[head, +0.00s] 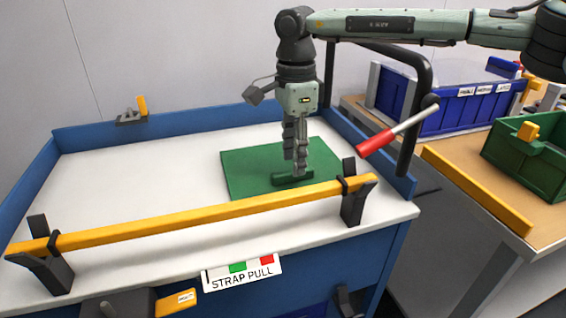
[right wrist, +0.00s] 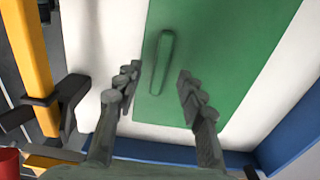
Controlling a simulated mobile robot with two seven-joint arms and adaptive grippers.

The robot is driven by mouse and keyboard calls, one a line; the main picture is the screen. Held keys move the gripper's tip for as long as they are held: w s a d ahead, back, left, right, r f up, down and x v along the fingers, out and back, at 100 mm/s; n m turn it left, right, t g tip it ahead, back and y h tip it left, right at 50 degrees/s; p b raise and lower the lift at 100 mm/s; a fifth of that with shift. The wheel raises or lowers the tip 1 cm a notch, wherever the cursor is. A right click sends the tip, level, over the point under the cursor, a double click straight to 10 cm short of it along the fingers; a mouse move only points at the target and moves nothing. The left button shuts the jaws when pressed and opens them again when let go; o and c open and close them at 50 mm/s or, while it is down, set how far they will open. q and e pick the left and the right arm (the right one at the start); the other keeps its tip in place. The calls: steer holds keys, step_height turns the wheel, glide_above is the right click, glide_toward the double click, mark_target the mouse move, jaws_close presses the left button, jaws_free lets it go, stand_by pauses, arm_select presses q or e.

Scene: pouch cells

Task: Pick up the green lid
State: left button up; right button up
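The green lid (head: 248,172) is a flat rectangular panel lying on the white work surface, with a raised green bar handle (head: 292,181) on it. My right gripper (head: 298,172) points down over the lid, with its fingers close to the handle. In the right wrist view the fingers (right wrist: 158,74) are open and apart. The handle (right wrist: 163,62) shows between and just beyond the fingertips, with the lid (right wrist: 225,45) spread behind it. I cannot tell whether the fingertips touch the lid. My left gripper is not in view.
A yellow bar (head: 180,219) on two dark brackets crosses in front of the lid. A red-handled lever (head: 378,143) and dark curved frame stand to the right. Blue walls edge the white surface (head: 130,180), which is clear on the left. A green bin (head: 530,165) stands on the right table.

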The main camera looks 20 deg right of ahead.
steer(key=shift+f, duration=1.4)
jaws_close()
